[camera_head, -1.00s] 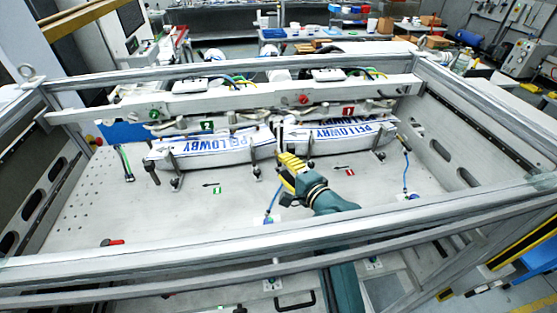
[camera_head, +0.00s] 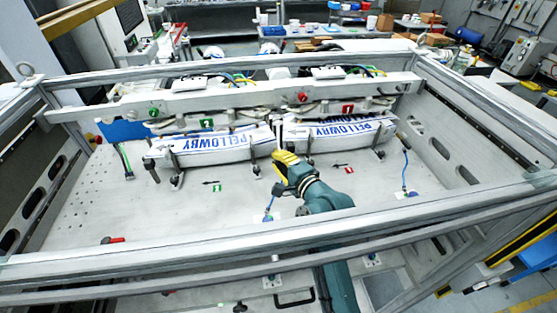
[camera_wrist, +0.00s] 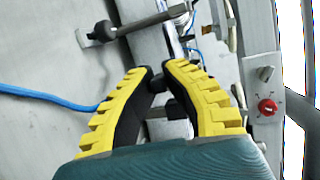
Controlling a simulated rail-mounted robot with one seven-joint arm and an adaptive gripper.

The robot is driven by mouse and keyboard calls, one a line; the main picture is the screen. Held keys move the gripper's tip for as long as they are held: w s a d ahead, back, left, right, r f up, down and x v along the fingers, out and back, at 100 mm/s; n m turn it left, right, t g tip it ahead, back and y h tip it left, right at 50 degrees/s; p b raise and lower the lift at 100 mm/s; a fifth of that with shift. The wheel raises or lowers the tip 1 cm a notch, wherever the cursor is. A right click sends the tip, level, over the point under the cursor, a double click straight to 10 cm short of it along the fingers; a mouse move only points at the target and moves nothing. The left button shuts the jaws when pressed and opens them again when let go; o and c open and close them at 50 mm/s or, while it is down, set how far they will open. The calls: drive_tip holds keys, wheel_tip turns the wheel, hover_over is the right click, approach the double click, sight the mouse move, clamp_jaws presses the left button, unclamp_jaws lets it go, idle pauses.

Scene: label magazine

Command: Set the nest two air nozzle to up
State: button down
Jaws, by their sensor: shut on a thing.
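My gripper (camera_head: 286,157) is between the two label nests, low in front of the stacks, with its yellow fingers closed in. In the wrist view, the fingers (camera_wrist: 158,72) close around a small dark part of the air nozzle (camera_wrist: 172,106), mostly hidden by them. A blue hose (camera_wrist: 45,94) runs in from the left and passes behind a finger. In the head view this hose (camera_head: 269,205) rises from the base plate to my gripper. The nozzle's tilt cannot be told. Label stacks lie in the left nest (camera_head: 215,150) and right nest (camera_head: 345,136).
A beam (camera_head: 230,98) with a green knob (camera_head: 154,113) and a red knob (camera_head: 303,97) crosses behind the nests. Another blue hose (camera_head: 405,172) stands at right. Frame rails (camera_head: 200,259) enclose the plate. The plate's front left (camera_head: 100,215) is mostly clear.

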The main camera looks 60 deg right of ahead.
drive_tip(key=shift+f, duration=0.1)
drive_tip(key=f+b, duration=0.1)
drive_tip(key=b, duration=0.1)
drive_tip(key=shift+b, duration=0.3)
drive_tip(key=shift+f+t+h+b, duration=0.3)
drive_tip(key=shift+t+b, duration=0.1)
drive_tip(key=shift+b, duration=0.5)
drive_tip(key=b, duration=0.3)
drive_tip(key=shift+n+t+h, duration=0.3)
drive_tip(key=shift+n+t, duration=0.1)
drive_tip(key=shift+r+t+b, duration=0.3)
drive_tip(key=shift+r+b, duration=0.05)
drive_tip(key=shift+b, duration=0.05)
drive_tip(key=c, duration=1.1)
unclamp_jaws()
drive_tip(key=shift+r, duration=0.1)
